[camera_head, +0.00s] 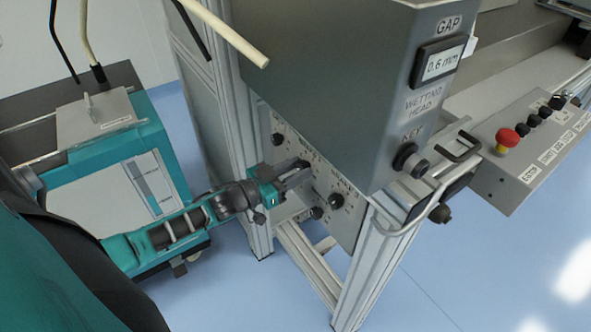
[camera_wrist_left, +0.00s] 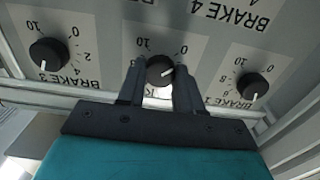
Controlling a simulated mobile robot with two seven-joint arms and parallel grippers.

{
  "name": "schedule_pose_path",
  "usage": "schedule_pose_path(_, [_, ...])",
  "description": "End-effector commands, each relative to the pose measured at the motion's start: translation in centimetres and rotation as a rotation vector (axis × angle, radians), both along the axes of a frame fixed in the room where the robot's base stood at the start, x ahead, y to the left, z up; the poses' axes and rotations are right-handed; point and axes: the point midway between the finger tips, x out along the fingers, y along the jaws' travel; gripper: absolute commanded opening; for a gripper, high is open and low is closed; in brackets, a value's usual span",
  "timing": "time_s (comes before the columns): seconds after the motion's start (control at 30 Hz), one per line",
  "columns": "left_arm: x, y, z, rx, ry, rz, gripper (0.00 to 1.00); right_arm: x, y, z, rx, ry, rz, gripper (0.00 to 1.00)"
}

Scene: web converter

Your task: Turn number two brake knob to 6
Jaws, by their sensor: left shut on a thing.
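The brake panel (camera_head: 325,222) is on the lower machine front, with several dark round knobs. In the left wrist view it appears upside down. The middle knob (camera_wrist_left: 160,70) sits between the fingers of my left gripper (camera_wrist_left: 160,85), which are shut on it from both sides. It lies between the BRAKE 3 knob (camera_wrist_left: 48,55) and the BRAKE 1 knob (camera_wrist_left: 255,87), so it is the number two brake knob. Its white mark shows, but the fingers hide most of its scale and label. In the head view my left gripper (camera_head: 290,178) is at the panel. My right gripper is not in view.
A large grey cabinet (camera_head: 320,75) with a gap display (camera_head: 440,62) overhangs the panel. A teal cart (camera_head: 110,165) is at left.

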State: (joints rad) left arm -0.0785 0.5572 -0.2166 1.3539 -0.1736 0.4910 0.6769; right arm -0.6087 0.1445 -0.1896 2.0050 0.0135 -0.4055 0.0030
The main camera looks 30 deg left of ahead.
Motion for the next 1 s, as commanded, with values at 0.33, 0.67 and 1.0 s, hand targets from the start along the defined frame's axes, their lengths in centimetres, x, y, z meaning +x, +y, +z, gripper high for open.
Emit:
schedule_pose_path(0.33, [-0.03, -0.03, -0.01, 0.046, -0.019, -0.001, 0.04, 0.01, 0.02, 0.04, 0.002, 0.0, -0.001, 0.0])
schedule_pose_path(0.67, [-0.04, -0.01, 0.01, 0.259, -0.107, 0.0, 0.04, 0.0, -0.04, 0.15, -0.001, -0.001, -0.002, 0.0])
schedule_pose_path(1.0, [-0.04, -0.04, -0.05, 0.557, -0.231, 0.001, 0.04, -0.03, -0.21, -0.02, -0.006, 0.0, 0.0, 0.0])
